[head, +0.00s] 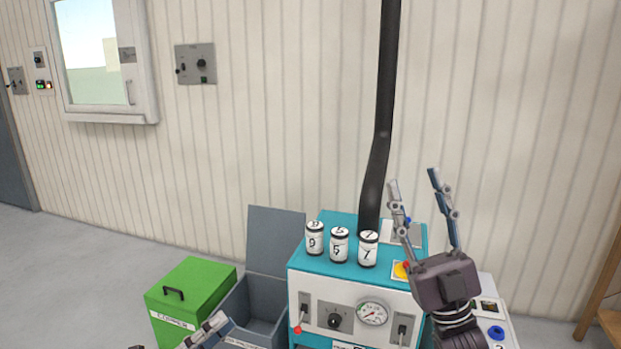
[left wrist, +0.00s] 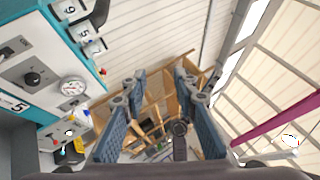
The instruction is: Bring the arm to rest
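My left gripper (left wrist: 160,88) shows in the left wrist view with its two blue-padded fingers apart and nothing between them. In the head view only finger parts of it (head: 207,331) show at the bottom edge, in front of the green and grey boxes. My right gripper (head: 414,180) points up in the head view, with its fingers apart and empty. It stands in front of the right side of a teal and white machine (head: 350,293). Most of both arms is out of view.
A wooden shelf (head: 607,322) is at the right edge. Grey floor (head: 75,270) is clear at left.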

